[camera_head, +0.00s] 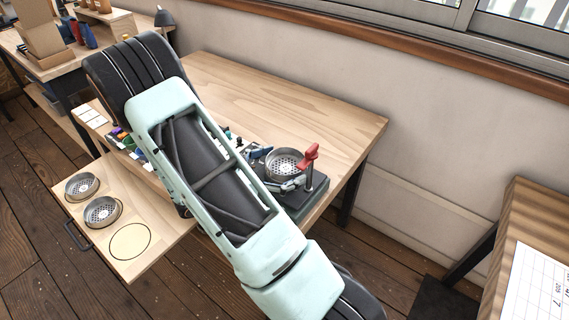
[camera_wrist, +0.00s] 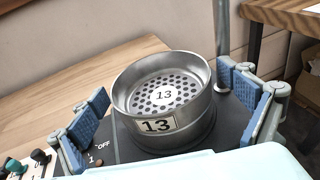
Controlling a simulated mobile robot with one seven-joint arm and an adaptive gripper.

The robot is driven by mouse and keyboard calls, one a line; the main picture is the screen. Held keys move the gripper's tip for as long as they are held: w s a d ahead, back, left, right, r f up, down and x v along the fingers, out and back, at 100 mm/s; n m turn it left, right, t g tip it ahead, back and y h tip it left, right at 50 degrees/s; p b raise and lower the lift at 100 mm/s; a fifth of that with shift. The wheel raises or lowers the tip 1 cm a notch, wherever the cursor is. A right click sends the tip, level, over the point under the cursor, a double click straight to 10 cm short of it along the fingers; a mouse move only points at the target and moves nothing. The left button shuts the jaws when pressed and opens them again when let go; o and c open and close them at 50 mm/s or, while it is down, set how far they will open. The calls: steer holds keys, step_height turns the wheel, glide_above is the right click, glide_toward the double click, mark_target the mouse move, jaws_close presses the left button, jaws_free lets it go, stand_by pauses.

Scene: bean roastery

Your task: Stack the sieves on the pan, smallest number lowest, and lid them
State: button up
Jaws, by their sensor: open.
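A round metal sieve labelled 13 (camera_wrist: 157,126) sits upright on a dark machine base (camera_wrist: 118,150); it also shows in the head view (camera_head: 286,163). A lower metal ring shows under its label; I cannot tell whether this is the pan. My gripper (camera_wrist: 170,108) is open, with blue-padded fingers on either side of the sieve, apparently apart from it; it also shows in the head view (camera_head: 275,170). Two more sieves, one farther back (camera_head: 82,186) and one nearer (camera_head: 102,212), stand on the pull-out board. Their numbers are unreadable. I cannot make out a lid.
The pull-out board (camera_head: 155,258) has an empty outlined circle (camera_head: 130,241). A red-topped clamp (camera_head: 310,152) on a post rises close beside the sieve. Small coloured items (camera_head: 123,138) lie behind my arm. The back right of the wooden table (camera_head: 330,115) is clear.

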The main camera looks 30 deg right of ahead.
steer(key=v, duration=1.2)
